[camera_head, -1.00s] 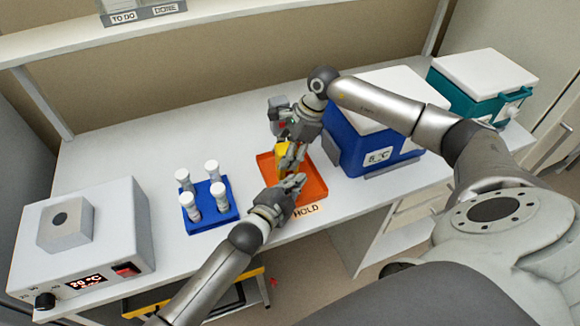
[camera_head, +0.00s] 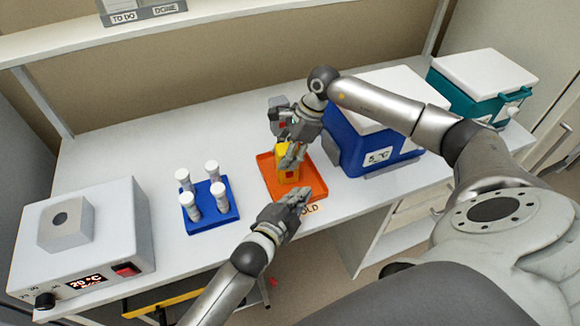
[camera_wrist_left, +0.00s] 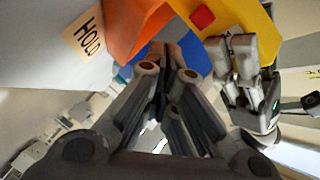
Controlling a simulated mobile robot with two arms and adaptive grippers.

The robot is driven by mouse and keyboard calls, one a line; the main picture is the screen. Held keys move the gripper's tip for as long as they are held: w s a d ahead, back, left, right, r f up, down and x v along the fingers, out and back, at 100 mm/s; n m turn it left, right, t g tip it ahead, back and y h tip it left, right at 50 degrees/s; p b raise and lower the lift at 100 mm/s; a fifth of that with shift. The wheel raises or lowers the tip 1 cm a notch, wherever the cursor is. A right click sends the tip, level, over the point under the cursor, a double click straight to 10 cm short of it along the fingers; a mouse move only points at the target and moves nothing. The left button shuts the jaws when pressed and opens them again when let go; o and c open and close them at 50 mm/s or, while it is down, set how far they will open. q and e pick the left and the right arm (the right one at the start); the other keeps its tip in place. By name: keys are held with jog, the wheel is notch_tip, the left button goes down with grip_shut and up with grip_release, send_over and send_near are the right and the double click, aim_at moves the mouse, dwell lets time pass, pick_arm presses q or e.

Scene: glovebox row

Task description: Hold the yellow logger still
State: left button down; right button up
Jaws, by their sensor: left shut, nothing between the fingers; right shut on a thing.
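The yellow logger (camera_head: 288,170) stands in the orange tray (camera_head: 309,191), with a red square on its face. My right gripper (camera_head: 291,157) comes from above and is shut on the logger, its fingers covering part of it. My left gripper (camera_head: 299,200) is shut and empty, apart from the logger, near the tray's front edge and over part of the HOLD label. In the left wrist view the yellow logger (camera_wrist_left: 245,25) shows at the top, with the right gripper's fingers (camera_wrist_left: 242,60) against it. The left fingertips (camera_wrist_left: 168,75) are together with nothing between them.
A blue rack (camera_head: 207,215) with several white-capped tubes stands left of the tray. A grey device (camera_head: 90,235) with a red display is at the far left. A blue box (camera_head: 345,145) and a teal box (camera_head: 470,95) stand to the right.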

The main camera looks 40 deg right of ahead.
pick_arm(q)
jog(key=shift+s+a, duration=0.2)
jog(key=shift+s, duration=0.35)
jog(key=shift+s+a, duration=0.15)
jog(key=shift+s, duration=0.35)
pick_arm(e)
jog(key=o, duration=1.2)
jog(key=shift+c, duration=0.2)
